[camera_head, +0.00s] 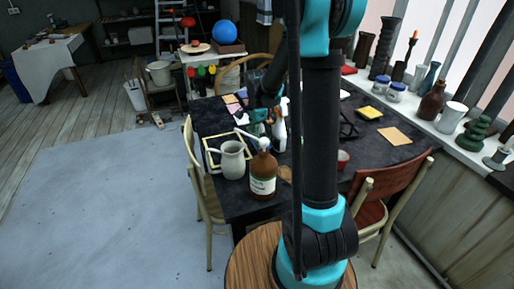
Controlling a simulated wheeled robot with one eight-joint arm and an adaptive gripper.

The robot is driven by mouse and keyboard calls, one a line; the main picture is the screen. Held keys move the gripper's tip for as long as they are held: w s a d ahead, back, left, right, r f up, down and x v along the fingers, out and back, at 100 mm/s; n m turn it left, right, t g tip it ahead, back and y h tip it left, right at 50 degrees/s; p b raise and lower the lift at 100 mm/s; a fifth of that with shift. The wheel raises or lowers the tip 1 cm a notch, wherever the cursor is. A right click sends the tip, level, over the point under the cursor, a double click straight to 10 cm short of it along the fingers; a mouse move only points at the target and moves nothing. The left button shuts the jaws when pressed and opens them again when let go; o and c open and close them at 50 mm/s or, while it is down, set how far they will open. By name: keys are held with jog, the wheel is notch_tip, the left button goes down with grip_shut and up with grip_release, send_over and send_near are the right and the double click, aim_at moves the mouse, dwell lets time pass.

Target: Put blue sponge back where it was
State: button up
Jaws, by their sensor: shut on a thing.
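My gripper (257,118) is over the left part of the dark table (232,199), behind the brown bottle and the pale jug. It is small in this view and partly hidden by my arm. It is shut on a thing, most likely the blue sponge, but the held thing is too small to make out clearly. No other blue sponge can be told apart on the table.
A pale jug (233,160) and a brown bottle (263,177) stand at the table's near left. A white spray bottle (279,133) is close to my gripper. A yellow sponge-like block (369,113) and a tan sheet (395,136) lie right. Chairs (390,190) flank the table.

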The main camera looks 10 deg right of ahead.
jog(key=shift+f, duration=2.4)
jog(key=shift+f, duration=0.1)
jog(key=o, duration=1.2)
notch_tip(320, 180, up, 12)
jog(key=shift+r, duration=0.15)
